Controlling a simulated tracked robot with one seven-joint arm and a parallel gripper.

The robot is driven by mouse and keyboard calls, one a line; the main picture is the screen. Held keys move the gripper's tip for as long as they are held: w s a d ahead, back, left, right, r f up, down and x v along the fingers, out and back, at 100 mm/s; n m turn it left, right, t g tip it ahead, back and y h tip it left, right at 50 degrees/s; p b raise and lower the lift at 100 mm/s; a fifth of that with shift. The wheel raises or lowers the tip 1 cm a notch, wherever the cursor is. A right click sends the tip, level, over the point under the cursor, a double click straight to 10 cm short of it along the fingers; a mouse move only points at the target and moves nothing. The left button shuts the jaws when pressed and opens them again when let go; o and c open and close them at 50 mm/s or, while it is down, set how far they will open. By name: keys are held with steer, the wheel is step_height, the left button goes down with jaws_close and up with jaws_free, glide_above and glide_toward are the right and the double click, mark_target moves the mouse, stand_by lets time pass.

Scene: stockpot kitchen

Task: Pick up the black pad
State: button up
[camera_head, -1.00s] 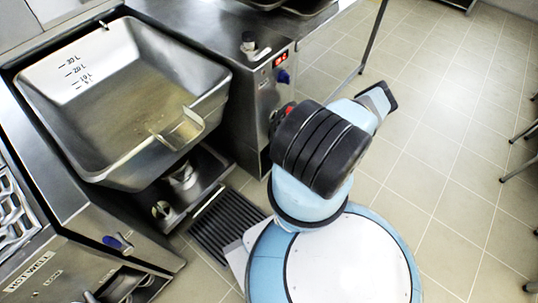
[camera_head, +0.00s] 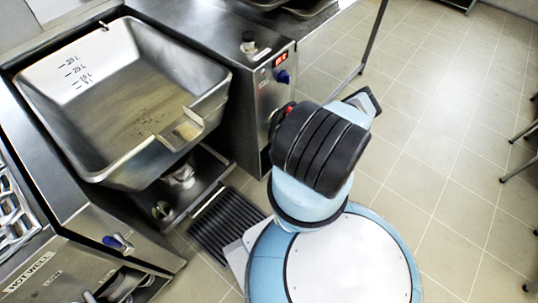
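A black ribbed mat (camera_head: 228,225), which looks like the black pad, lies flat on the tiled floor. It sits between the steel units and my round base, and part of it is hidden by a pale part of my base. My arm rises right of it, with a black ribbed section and a pale blue link above it. My gripper's fingers cannot be made out in this view, and nothing is seen touching the mat.
A large steel pan (camera_head: 140,105) with litre marks stands at left above a steel stand. A control unit (camera_head: 262,95) with a red display and blue knob is behind the mat. A lower-left panel carries a blue-handled knob (camera_head: 118,243). Open tiled floor (camera_head: 450,150) extends right.

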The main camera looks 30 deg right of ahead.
mark_target(267, 149)
steer(key=shift+c, duration=1.3)
steer(key=shift+r, duration=0.65)
step_height(267, 149, up, 2)
steer(key=shift+r, duration=0.25)
steer(key=s+d, duration=0.3)
steer(key=s, duration=0.5)
steer(key=s+d, duration=0.3)
steer(key=s, duration=0.6)
steer(key=shift+f, duration=0.15)
